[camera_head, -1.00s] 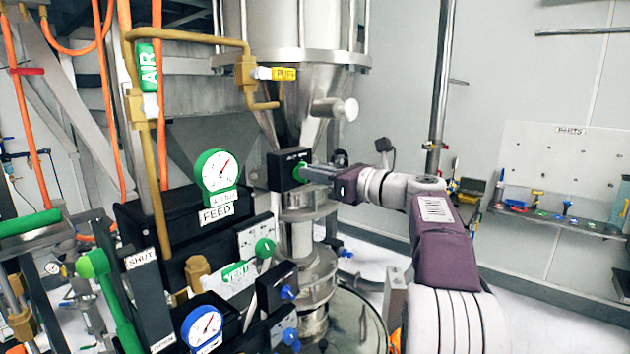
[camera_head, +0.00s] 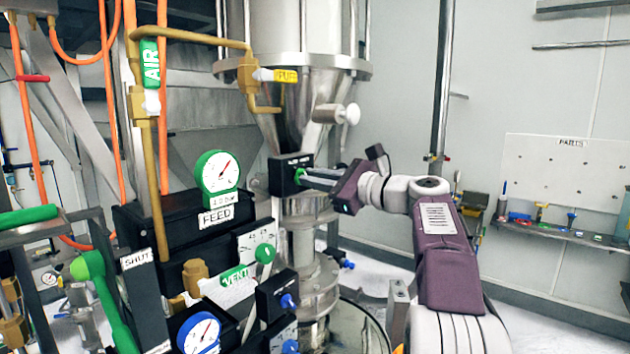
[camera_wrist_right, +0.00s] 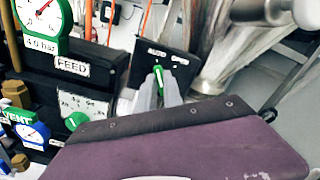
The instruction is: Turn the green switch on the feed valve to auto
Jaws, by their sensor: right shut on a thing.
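The feed valve's black switch box (camera_head: 280,176) sits on the metal column below the hopper cone. Its face (camera_wrist_right: 176,60) in the right wrist view carries the labels AUTO on the left and OPEN on the right. The green switch (camera_wrist_right: 158,75) stands on that face below the labels, between my fingertips; a bit of the switch (camera_head: 299,176) also shows in the head view. My right gripper (camera_head: 307,177) reaches in from the right and is shut on the switch; its fingers (camera_wrist_right: 158,93) hide the switch's lower part. My left gripper is not in view.
A FEED gauge (camera_head: 220,171) with a green rim stands left of the box. A green knob (camera_head: 265,253), the VENT tag (camera_head: 236,277) and a blue-rimmed gauge (camera_head: 199,333) lie lower. A metal knob (camera_head: 347,114) juts out above my gripper. Open floor lies right.

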